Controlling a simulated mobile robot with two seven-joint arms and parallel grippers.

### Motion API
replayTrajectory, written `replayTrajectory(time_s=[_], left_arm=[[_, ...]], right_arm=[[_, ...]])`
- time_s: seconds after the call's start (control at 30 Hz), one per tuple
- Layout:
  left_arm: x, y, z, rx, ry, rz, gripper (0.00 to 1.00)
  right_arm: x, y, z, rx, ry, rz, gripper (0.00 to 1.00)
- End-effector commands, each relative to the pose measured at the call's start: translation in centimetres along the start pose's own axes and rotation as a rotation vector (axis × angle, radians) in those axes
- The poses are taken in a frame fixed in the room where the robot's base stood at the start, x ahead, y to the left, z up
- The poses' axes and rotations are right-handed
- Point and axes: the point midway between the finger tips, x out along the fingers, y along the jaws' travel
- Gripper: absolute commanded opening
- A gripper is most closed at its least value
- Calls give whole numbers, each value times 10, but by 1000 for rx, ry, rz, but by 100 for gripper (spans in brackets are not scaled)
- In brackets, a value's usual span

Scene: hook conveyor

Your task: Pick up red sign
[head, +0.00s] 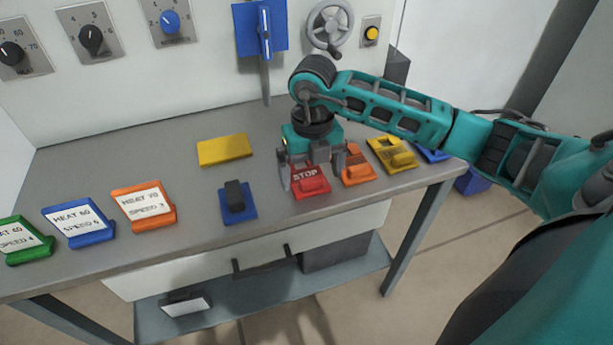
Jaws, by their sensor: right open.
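The red sign (311,189) is a small plate marked STOP with a raised red grip block on it. It lies near the front edge of the grey table (175,169). My right gripper (317,181) is above the sign, pointing down, with its fingers apart. One finger shows left of the sign and the other to its right, by the orange sign (356,176). I cannot tell whether the fingers touch the sign. My left gripper is not in view.
Right of the red sign lie the orange sign, a yellow sign (394,158) and a blue one (433,155). Left are a blue plate with a dark block (236,205), a yellow plate (224,150) and tilted HEAT cards (145,204). A wall panel with knobs and a lever (265,45) stands behind.

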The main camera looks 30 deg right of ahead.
Motion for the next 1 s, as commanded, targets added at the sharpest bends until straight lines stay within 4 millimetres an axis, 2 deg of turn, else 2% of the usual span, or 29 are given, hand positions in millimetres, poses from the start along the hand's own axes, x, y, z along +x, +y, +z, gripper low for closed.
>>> replayTrajectory(time_s=[0.03, 0.13, 0.4, 0.9, 1.0], left_arm=[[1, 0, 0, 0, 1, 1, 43], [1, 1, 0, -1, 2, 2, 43], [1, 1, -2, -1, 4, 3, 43], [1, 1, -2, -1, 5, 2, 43], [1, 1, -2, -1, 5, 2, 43]], right_arm=[[10, 0, 0, 1, 5, -1, 100], [23, 0, 0, 0, 2, -1, 100], [26, 0, 1, -1, 0, 0, 99], [26, 0, 1, 0, 0, 0, 51], [26, 0, 1, 0, -1, 0, 49]])
